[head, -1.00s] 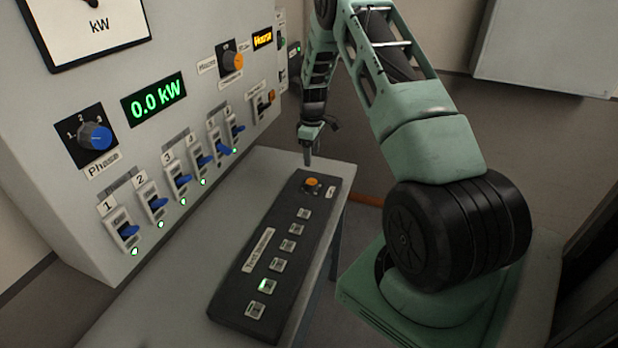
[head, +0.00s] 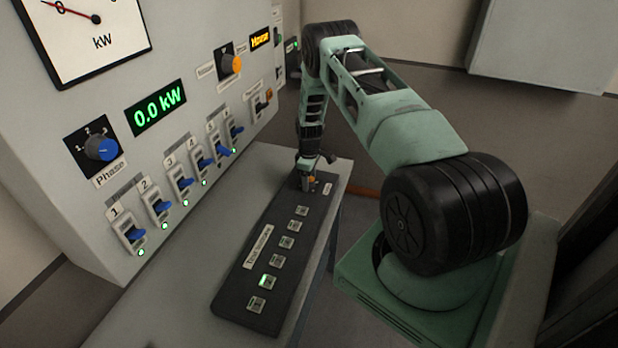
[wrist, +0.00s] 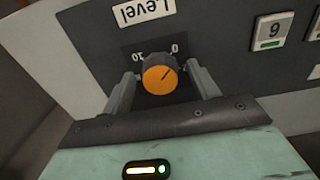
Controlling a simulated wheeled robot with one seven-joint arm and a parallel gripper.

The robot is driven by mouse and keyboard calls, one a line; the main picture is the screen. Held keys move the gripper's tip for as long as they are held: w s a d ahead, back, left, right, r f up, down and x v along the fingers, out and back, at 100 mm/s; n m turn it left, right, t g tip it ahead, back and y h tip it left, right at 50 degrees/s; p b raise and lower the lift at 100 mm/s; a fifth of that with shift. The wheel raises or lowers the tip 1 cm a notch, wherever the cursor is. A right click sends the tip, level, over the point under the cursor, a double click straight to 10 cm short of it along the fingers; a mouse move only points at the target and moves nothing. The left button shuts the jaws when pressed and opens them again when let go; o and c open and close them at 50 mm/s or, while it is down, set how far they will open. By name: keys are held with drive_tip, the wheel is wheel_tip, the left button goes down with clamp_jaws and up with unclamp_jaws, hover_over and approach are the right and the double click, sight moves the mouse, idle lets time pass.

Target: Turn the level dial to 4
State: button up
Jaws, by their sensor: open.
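The level dial (wrist: 160,77) is an orange-capped black knob in the wrist view, below a "Level" label (wrist: 143,11) and scale marks 0 and 10. A dark line on its cap points up and right, toward the 0 side. In the head view the dial (head: 312,181) is at the far end of the black control box, mostly hidden by my gripper. My gripper (wrist: 163,82) is open, with one finger on each side of the dial. I cannot tell whether either finger touches it. In the head view my gripper (head: 306,183) points down over the dial.
The black box (head: 235,290) has several small buttons, one lit green (head: 267,281). It lies on a grey table (head: 185,318). At left stands a panel with a blue Phase knob (head: 102,148), several blue-levered switches and a 0.0 kW display (head: 158,106).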

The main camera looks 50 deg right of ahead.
drive_tip(key=shift+c, duration=0.3)
drive_tip(key=c, duration=0.9)
drive_tip(key=shift+c, duration=0.2)
